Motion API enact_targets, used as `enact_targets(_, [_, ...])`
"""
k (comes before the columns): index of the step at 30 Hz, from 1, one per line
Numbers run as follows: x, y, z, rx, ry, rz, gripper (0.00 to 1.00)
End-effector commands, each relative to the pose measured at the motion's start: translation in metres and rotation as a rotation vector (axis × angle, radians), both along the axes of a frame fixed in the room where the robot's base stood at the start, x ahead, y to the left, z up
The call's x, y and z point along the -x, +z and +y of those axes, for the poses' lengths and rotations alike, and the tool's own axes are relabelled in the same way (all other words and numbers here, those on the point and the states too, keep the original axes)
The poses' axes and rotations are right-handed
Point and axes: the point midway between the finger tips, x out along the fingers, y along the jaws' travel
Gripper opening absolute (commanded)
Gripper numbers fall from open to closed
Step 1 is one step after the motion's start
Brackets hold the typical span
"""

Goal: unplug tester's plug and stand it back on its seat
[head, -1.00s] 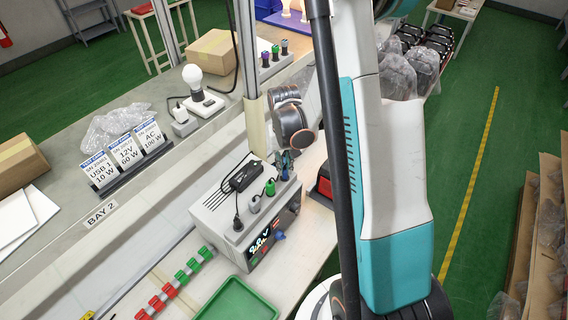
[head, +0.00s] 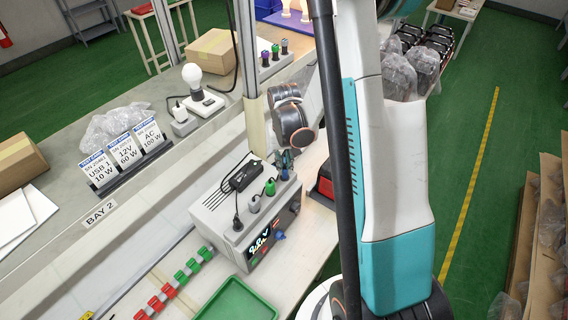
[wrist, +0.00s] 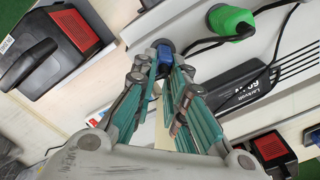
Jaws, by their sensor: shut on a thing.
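The tester is a grey box (head: 225,205) with a lit display (head: 258,243) on its front, and it stands on the bench. A row of plugs is on its top: a black one (head: 237,223), a grey one (head: 255,204) and a green one (head: 269,188). My gripper (head: 286,163) is at the far end of this row. In the wrist view my gripper (wrist: 166,62) is shut on a blue plug (wrist: 165,52), with a dark round part right behind it. I cannot tell whether the plug is still seated. The green plug (wrist: 231,21) shows beside it.
A black power adapter (head: 243,177) with cables lies on the tester, close to my fingers in the wrist view (wrist: 234,88). A red and black box (head: 323,181) stands to the right. A green tray (head: 235,300) and red and green blocks (head: 180,276) are in front.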

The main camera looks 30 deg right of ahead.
Motion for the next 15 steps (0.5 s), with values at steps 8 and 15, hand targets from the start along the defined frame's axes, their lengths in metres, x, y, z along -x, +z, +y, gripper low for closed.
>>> enact_targets(8, [0.0000,-0.0006,0.0000,0.000,0.000,0.000,0.00])
enact_targets(15, [0.0000,-0.0018,0.0000,0.000,0.000,0.000,0.17])
